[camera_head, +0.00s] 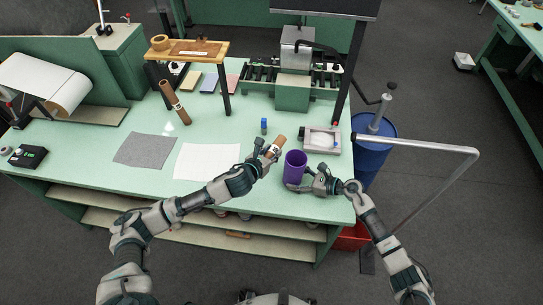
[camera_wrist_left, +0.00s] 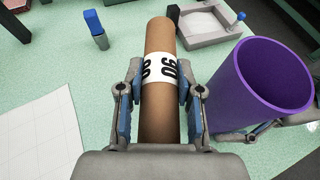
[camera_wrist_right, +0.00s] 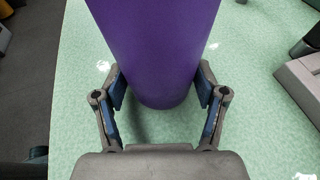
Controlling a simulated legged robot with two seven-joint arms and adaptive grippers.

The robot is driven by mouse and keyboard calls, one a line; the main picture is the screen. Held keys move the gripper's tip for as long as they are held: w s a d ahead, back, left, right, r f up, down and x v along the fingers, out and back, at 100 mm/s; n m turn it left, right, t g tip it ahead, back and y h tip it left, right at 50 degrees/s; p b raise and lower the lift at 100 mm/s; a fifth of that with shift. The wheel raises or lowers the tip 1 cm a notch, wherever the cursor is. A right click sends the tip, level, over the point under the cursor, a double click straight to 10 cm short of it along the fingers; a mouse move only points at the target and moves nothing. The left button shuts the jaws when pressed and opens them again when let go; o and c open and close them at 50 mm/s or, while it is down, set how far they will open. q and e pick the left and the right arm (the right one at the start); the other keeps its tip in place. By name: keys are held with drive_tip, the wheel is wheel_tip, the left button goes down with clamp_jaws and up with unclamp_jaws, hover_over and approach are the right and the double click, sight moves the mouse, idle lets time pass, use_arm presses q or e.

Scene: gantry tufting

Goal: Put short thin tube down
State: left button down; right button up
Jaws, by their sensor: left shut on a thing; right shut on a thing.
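My left gripper (camera_head: 262,152) is shut around a short brown cardboard tube (camera_head: 273,148) above the green bench. In the left wrist view the tube (camera_wrist_left: 159,112) lies between both finger pads, with a white band marked with black digits. My right gripper (camera_head: 312,182) is shut on a purple open-topped cup (camera_head: 295,166), with a finger on each side of it. The cup (camera_wrist_right: 155,50) fills the upper middle of the right wrist view. It stands upright just right of the held tube; I cannot tell whether its base touches the bench.
A white sheet (camera_head: 207,161) and grey felt (camera_head: 146,151) lie left. Another brown tube (camera_head: 180,113) is by a wooden-topped stand (camera_head: 188,50). Bare bench lies around the blue block.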

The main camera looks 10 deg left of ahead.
sight(272, 172)
idle(0.8)
use_arm(q)
wheel_tip(272, 172, down, 10)
drive_tip(key=shift+r, duration=0.2)
drive_tip(key=shift+f, duration=0.15)
drive_tip(key=c, duration=0.8)
unclamp_jaws()
drive_tip(key=shift+o, duration=0.2)
